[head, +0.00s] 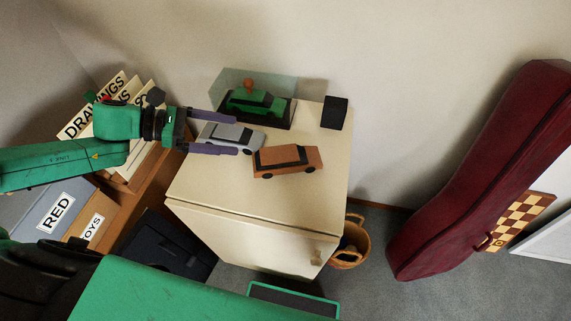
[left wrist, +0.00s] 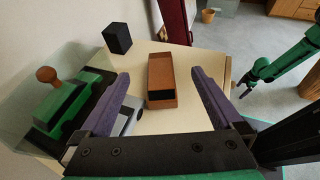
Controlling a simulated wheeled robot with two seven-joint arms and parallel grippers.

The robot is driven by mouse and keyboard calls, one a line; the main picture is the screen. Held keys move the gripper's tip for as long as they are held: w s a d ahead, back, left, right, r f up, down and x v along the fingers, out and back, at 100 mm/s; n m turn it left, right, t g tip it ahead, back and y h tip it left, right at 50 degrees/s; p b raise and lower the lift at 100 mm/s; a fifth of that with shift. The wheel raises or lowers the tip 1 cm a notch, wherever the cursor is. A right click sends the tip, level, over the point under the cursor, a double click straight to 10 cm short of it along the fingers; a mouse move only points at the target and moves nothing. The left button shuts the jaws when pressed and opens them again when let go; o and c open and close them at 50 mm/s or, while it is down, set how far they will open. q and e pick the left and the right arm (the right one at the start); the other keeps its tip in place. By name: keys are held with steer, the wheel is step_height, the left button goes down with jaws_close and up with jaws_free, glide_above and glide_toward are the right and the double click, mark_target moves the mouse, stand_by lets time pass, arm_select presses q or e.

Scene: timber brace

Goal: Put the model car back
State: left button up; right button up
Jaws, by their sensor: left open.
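An orange-brown model car (head: 288,160) with a dark window band stands on top of the cream cabinet (head: 215,185). A silver-grey car (head: 232,135) is just left of it. A green car (head: 255,101) is on a dark base within a clear case (head: 283,85) at the back. My left gripper (head: 236,135) is open, its purple fingers over the silver car in the head view. In the left wrist view, the orange car (left wrist: 162,82) lies ahead between the fingertips, and the silver car is partly hidden by a finger. My right gripper (left wrist: 243,91) shows small at right.
A black block (head: 335,112) stands at the cabinet's back right corner. Left is a wooden shelf with labelled folders (head: 90,115) and a box marked RED (head: 57,212). A wicker basket (head: 352,243) and dark red instrument case (head: 480,175) are right. The cabinet top's front is clear.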

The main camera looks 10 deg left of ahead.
arm_select(q)
step_height(320, 180, down, 6)
steer(key=b, duration=0.4)
glide_toward(284, 153)
steer(key=shift+w+d, duration=0.1)
steer(key=shift+d, duration=0.2)
steer(key=p+x, duration=0.3)
steer(key=x, duration=0.6)
steer(key=shift+w+d+f+p, duration=0.1)
steer(key=shift+d+f+p, duration=0.1)
steer(key=shift+d+p, duration=0.1)
steer(key=shift+w+d+f, duration=0.1)
steer(key=shift+f, duration=0.1)
steer(key=c, duration=1.2)
steer(key=shift+c, duration=1.4)
arm_select(e)
step_height(284, 153, down, 2)
steer(key=shift+w+f, duration=0.1)
steer(key=shift+w, duration=0.05)
arm_select(q)
steer(key=shift+r, duration=0.15)
